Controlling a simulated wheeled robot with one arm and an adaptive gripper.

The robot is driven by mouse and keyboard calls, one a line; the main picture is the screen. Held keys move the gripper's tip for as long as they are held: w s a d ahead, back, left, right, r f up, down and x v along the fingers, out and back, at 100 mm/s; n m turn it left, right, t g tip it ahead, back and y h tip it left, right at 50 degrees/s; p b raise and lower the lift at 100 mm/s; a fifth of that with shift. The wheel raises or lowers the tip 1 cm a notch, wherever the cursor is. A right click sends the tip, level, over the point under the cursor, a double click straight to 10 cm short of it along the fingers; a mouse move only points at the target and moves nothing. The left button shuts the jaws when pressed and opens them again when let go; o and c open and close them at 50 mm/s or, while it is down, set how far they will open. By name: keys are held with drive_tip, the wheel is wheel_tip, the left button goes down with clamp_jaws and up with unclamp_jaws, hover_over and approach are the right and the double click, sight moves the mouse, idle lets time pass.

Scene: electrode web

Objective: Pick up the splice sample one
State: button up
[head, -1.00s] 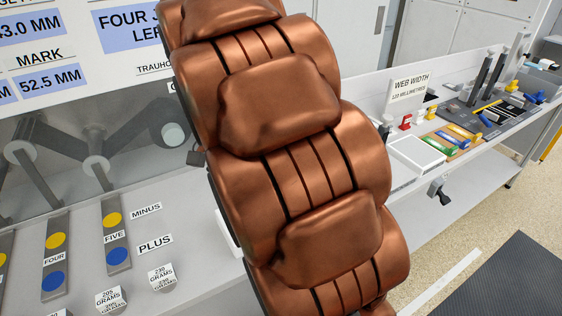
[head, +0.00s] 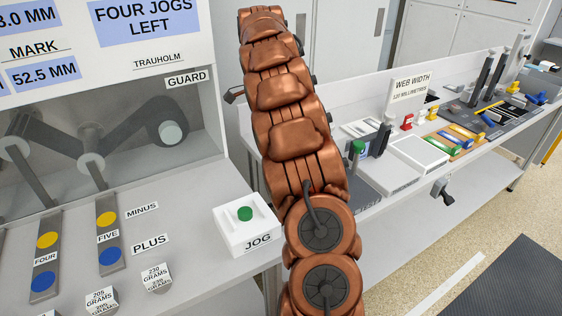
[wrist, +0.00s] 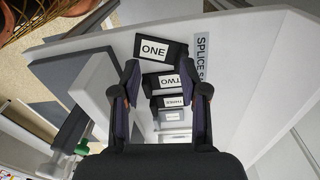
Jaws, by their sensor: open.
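In the wrist view, the splice sample one (wrist: 154,50) is a dark block with a white label reading ONE. It lies beyond my fingertips. My gripper (wrist: 168,78) is open and empty, its two fingers apart. Sample TWO (wrist: 172,82) shows between the fingers, with sample THREE (wrist: 172,101) and another labelled block (wrist: 172,115) nearer. The samples stand in a row on a pale surface beside a strip whose label (wrist: 202,58) begins SPLICE. In the head view my copper arm crosses the middle; I cannot make out my gripper or the samples there.
A JOG box with a green button (head: 245,214) stands left of my arm. Right of it are a white tray (head: 420,152), a WEB WIDTH sign (head: 411,86) and coloured items on a bench. A green-topped item (wrist: 75,130) stands at the left in the wrist view.

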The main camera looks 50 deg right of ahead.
drive_tip(key=d+f+m, duration=0.1)
drive_tip(key=d, duration=0.1)
drive_tip(key=d+f+m, duration=0.1)
drive_tip(key=d, duration=0.1)
drive_tip(key=d+f+m, duration=0.1)
drive_tip(key=d, duration=0.2)
drive_tip(key=shift+w+f+t+b, duration=0.15)
drive_tip(key=shift+f+t+b, duration=0.15)
drive_tip(key=shift+b, duration=0.1)
drive_tip(key=shift+w+a+f+p, duration=0.1)
drive_tip(key=shift+f+p, duration=0.15)
drive_tip(key=shift+f, duration=1.7)
drive_tip(key=shift+w+a+f+p, duration=0.1)
drive_tip(key=shift+f+p, duration=0.15)
drive_tip(key=shift+f, duration=1.7)
clamp_jaws()
